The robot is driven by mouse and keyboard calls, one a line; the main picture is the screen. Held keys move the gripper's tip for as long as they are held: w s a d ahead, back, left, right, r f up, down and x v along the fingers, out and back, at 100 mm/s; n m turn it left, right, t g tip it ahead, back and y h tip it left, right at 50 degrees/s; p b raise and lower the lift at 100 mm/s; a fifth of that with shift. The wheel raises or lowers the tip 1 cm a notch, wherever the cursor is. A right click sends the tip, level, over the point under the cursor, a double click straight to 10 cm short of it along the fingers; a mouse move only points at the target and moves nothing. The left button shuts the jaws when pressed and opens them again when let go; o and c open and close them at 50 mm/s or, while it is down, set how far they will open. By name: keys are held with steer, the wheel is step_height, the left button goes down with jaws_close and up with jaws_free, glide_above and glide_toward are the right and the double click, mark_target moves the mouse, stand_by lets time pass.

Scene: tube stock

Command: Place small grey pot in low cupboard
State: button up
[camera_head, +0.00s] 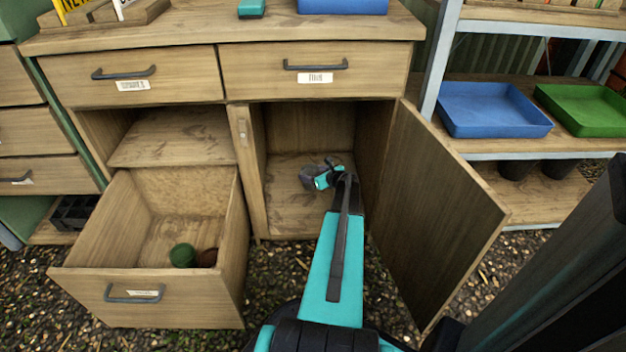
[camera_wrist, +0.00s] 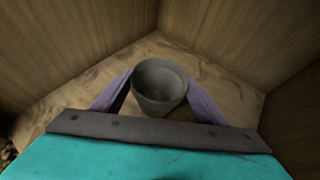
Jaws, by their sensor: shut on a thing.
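The small grey pot (camera_wrist: 158,108) is upright between the two fingers of my gripper (camera_wrist: 160,92) in the wrist view. The fingers are shut on its sides. The pot is at or just above the cupboard floor; I cannot tell whether it touches. In the head view, my gripper (camera_head: 325,178) reaches inside the low cupboard (camera_head: 285,222), and the grey pot (camera_head: 309,177) shows only partly beside it. The cupboard door (camera_head: 430,205) stands wide open to the right.
An open lower drawer (camera_head: 85,280) at the left holds a green pot (camera_head: 183,255) and a brown pot (camera_head: 207,257). The shelf rack at right carries a blue tray (camera_head: 490,110) and a green tray (camera_head: 585,110). The cupboard floor around the pot looks bare.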

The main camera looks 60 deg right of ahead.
stand_by(0.3)
steer(key=shift+w+d, duration=0.2)
steer(key=shift+d, duration=0.25)
steer(key=shift+w+d+f+b, duration=0.1)
steer(key=shift+d+f+b, duration=0.1)
steer(key=shift+f+b, duration=1.35)
steer(key=shift+f, duration=0.35)
steer(key=o, duration=1.1)
steer(key=shift+c, duration=0.2)
